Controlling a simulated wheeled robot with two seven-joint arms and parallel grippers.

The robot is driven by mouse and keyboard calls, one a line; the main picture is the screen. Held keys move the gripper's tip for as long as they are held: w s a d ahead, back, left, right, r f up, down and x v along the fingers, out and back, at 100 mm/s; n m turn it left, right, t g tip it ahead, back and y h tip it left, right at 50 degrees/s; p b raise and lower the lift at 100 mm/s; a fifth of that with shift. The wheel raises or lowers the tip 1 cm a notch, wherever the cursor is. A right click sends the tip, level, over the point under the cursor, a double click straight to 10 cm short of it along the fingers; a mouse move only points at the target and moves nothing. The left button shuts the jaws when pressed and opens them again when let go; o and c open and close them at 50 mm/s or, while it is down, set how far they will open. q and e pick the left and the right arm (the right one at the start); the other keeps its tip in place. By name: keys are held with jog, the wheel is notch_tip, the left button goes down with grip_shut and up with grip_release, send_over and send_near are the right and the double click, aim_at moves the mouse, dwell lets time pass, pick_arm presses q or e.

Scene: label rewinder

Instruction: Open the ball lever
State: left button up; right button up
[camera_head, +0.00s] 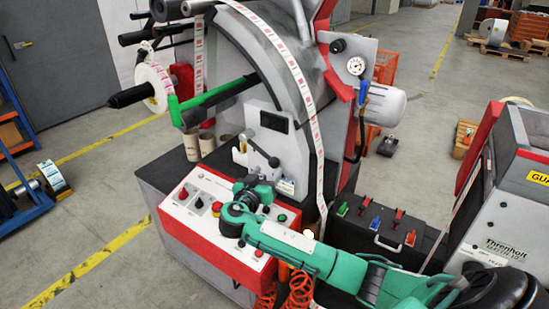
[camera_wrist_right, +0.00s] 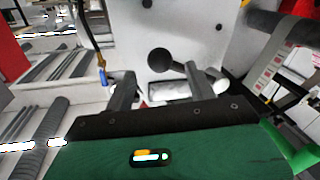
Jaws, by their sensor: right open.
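The ball lever (camera_head: 262,150) is a black lever with a round knob on the pale front plate of the rewinder. In the right wrist view its black ball (camera_wrist_right: 158,60) shows just beyond the fingertips, between them in the picture. Its shaft runs right and down, partly behind the right-hand finger. My right gripper (camera_head: 249,182) is just below the lever, above the control panel. In its wrist view the gripper (camera_wrist_right: 160,80) is open, with nothing held between its dark fingers. I cannot tell whether a finger touches the shaft. My left gripper is out of view.
The red and white control panel (camera_head: 180,211) with buttons lies below my right arm. Cardboard cores (camera_head: 207,141) stand left of the lever. A green bar (camera_head: 211,96) and the label web (camera_head: 291,72) are above it. A black toolbox (camera_head: 366,225) is at right.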

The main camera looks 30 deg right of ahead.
aim_at(272, 166)
jog(key=p+x, duration=0.1)
jog(key=x, duration=0.4)
jog(key=shift+w+d+r+p, duration=0.1)
jog(key=shift+w+d+p, duration=0.1)
jog(key=shift+p, duration=0.2)
jog(key=shift+w+d, duration=0.2)
jog(key=shift+d, duration=0.2)
